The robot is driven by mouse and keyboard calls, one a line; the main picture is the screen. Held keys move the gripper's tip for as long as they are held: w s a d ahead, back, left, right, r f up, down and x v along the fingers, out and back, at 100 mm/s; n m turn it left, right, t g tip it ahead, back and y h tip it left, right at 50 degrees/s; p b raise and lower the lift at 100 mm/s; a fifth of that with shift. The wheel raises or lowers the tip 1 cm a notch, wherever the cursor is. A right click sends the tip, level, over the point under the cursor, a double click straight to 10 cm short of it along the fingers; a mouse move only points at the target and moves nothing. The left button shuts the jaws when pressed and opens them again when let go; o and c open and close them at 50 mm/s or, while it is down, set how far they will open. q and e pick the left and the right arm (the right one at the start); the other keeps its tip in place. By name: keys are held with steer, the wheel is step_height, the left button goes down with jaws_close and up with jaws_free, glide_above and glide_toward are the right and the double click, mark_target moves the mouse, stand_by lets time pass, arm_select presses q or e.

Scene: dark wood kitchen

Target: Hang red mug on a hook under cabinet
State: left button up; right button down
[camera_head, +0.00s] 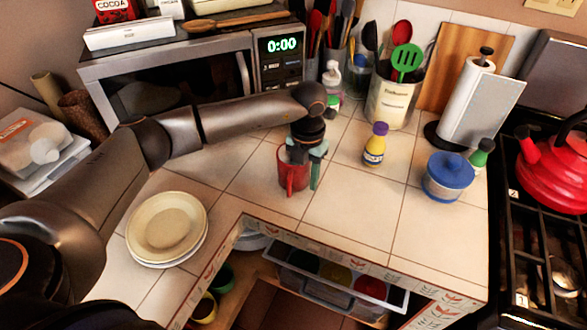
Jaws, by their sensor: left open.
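The red mug (288,172) stands upright on the tiled counter near its inner corner, with its handle toward the camera. My left gripper (305,163) reaches down from above at the mug, with its teal fingers apart. One finger shows just right of the mug; the other is near the mug's rim. I cannot tell whether the fingers touch it. The gripper hides part of the mug's top and far side. My right gripper is not in view. No hook and no underside of a cabinet is in view.
A yellow bottle (375,144) and a blue-lidded pot (448,175) stand to the right. Stacked plates (167,226) lie at left. A microwave (180,80) and a utensil canister (393,102) stand behind. An open drawer (330,290) is below the counter edge.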

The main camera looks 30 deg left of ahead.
arm_select(q)
steer(key=shift+f, duration=0.1)
steer(key=shift+c, duration=0.3)
jaws_close()
steer(key=shift+d, duration=0.1)
stand_by(1.0)
